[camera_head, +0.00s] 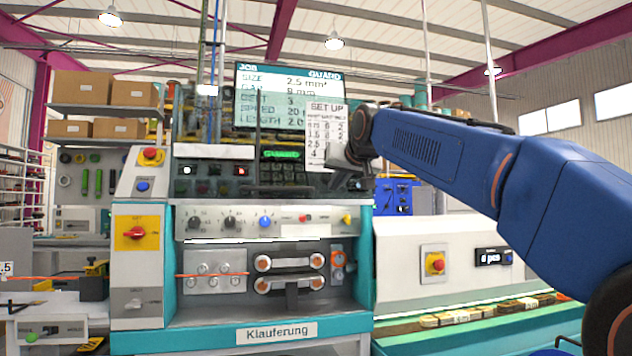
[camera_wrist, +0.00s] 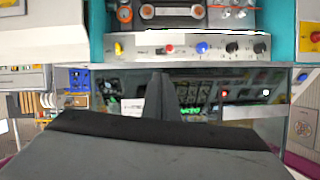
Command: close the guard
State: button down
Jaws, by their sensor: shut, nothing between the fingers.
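The cable-stripping machine (camera_head: 340,222) stands ahead, with a recessed work opening holding rollers (camera_head: 290,272) and an orange cable. A thin bright edge (camera_head: 258,240) runs across the top of this opening; I cannot tell if it is the guard's edge. No panel visibly covers the rollers. A green-lit guard label (camera_head: 281,154) shows on the keypad area, and also in the wrist view (camera_wrist: 190,111). My gripper (camera_head: 356,184) is in front of the panel's right side, above the knob row. Its shut, empty fingers (camera_wrist: 160,80) show dark in the wrist view; contact is unclear.
Knobs and buttons (camera_head: 230,222) line the panel above the opening. A screen (camera_head: 288,97) and a set-up sheet (camera_head: 327,133) are above the keypad. A white-and-green bench unit (camera_head: 400,262) with a red stop button stands to the right. The space before the opening looks clear.

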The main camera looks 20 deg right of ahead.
jog(key=w+r+t, duration=0.2)
jog(key=w+r, duration=0.3)
jog(key=r, duration=0.3)
send_near(311, 185)
jog(key=w+r, duration=0.3)
jog(key=r, duration=0.1)
jog(key=shift+w+d+f, duration=0.3)
jog(key=shift+w+f, duration=0.25)
jog(key=shift+w, duration=0.15)
jog(key=shift+s+a+f, duration=0.1)
jog(key=shift+a+f, duration=0.05)
jog(key=shift+f, duration=0.7)
jog(key=shift+a+f, duration=0.2)
jog(key=shift+f, duration=0.7)
notch_tip(311, 185, down, 38)
jog(key=shift+f, duration=0.2)
